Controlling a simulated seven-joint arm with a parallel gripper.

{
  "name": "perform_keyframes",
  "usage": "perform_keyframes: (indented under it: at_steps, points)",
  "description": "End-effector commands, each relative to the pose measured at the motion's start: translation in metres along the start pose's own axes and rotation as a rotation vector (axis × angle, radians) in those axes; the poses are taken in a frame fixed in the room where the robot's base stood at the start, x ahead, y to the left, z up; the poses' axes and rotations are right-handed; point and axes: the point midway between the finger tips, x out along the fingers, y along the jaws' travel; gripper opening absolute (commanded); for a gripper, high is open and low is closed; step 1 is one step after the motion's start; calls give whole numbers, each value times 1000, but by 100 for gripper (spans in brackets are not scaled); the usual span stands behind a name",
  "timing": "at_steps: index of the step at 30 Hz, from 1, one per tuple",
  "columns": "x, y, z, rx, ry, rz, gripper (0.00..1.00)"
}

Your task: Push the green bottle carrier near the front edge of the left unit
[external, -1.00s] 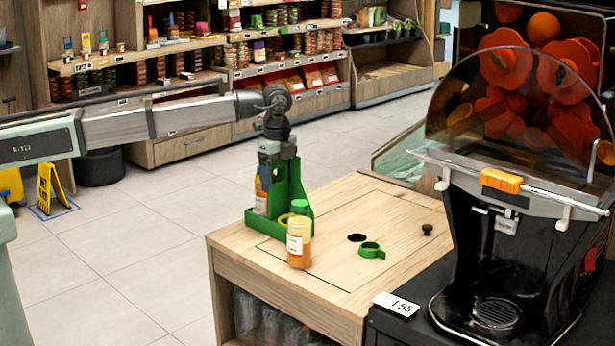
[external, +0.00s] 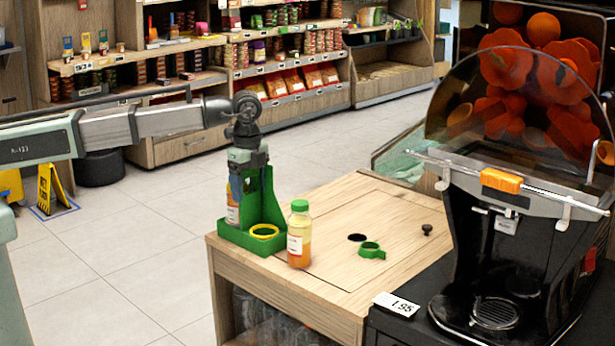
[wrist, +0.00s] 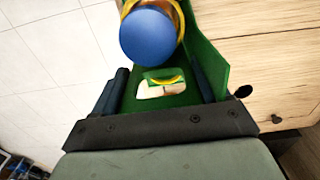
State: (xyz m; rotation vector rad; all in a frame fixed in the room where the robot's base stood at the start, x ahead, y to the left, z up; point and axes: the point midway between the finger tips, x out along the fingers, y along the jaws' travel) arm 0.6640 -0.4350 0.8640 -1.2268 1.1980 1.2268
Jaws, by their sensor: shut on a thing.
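The green bottle carrier (external: 267,203) stands upright on the left wooden unit (external: 345,216), at its left front corner. It holds a bottle with a white label (external: 232,210) and has an empty yellow ring (external: 264,231). My gripper (external: 251,187) is above the carrier and shut on its upright panel. In the wrist view the fingers (wrist: 160,88) sit on either side of the green panel, with a blue bottle cap (wrist: 148,37) beyond. A separate orange juice bottle with a green cap (external: 299,235) stands just right of the carrier.
The black juicer (external: 500,230) stands at right. The unit's left edge drops to the tiled floor.

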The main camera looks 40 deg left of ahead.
Motion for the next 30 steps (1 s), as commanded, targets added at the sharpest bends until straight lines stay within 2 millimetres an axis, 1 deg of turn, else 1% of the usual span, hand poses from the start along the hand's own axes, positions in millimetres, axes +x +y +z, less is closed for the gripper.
perform_keyframes:
  at_steps: [3, 11, 12, 18, 20, 26, 30]
  points:
    - [0, 4, 0, 0, 0, 0, 39]
    - [0, 4, 0, 0, 0, 0, 39]
    - [0, 4, 0, 0, 0, 0, 76]
    - [0, 4, 0, 1, 0, 0, 95]
    - [0, 4, 0, 1, 0, 0, 100]
    - [0, 4, 0, 1, 0, 0, 100]
    - [-6, 4, 0, 1, 0, -1, 100]
